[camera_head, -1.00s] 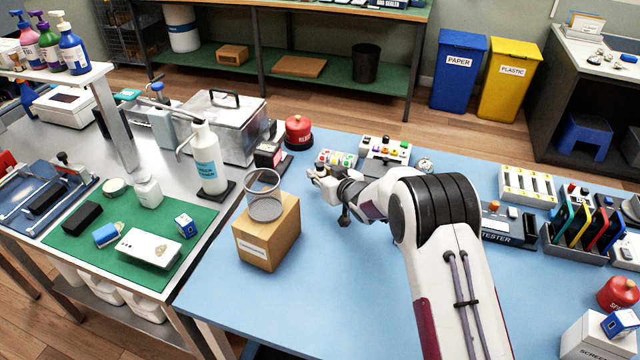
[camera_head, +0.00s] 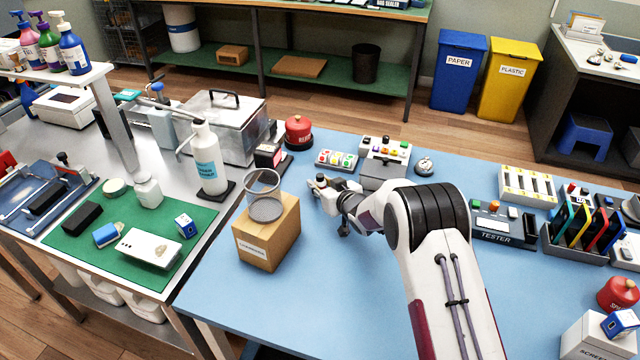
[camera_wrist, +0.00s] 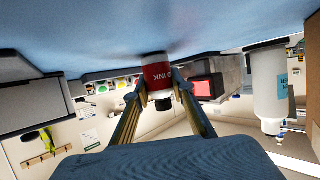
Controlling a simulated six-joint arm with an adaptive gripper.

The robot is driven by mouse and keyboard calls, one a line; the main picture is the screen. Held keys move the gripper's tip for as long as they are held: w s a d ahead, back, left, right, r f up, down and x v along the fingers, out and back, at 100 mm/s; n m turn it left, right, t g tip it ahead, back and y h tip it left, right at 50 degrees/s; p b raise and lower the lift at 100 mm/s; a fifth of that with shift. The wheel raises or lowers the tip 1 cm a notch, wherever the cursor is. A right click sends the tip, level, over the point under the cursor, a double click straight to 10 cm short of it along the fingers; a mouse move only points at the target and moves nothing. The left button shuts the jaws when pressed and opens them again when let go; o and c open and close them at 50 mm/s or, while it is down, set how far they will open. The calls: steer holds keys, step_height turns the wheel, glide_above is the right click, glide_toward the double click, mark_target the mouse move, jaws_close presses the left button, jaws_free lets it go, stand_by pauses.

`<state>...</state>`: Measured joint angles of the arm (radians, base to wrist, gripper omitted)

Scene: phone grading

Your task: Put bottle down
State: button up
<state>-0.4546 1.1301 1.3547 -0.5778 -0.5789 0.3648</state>
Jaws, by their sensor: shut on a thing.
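In the wrist view, which looks upside down, a small bottle (camera_wrist: 157,75) with a red label ending in "INK", a white lower part and a dark cap sits between the fingertips. My gripper (camera_wrist: 156,88) is shut on it. The bottle is upright; its base is at or very near the blue table top, and I cannot tell whether it touches. In the head view my gripper (camera_head: 318,184) is low over the blue table (camera_head: 350,270), right of the cardboard box (camera_head: 270,240). The bottle is mostly hidden there.
A wire-mesh cup (camera_head: 264,205) stands on the box. Behind my gripper are a tray of coloured buttons (camera_head: 337,160), a grey control box (camera_head: 385,165) and a red lidded container (camera_head: 298,130). A tester (camera_head: 497,232) is at the right.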

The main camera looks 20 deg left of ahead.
steer(key=shift+f, duration=0.1)
steer(key=o, duration=1.1)
steer(key=shift+r, duration=0.2)
steer(key=shift+v, duration=5.95)
steer(key=shift+f, duration=0.15)
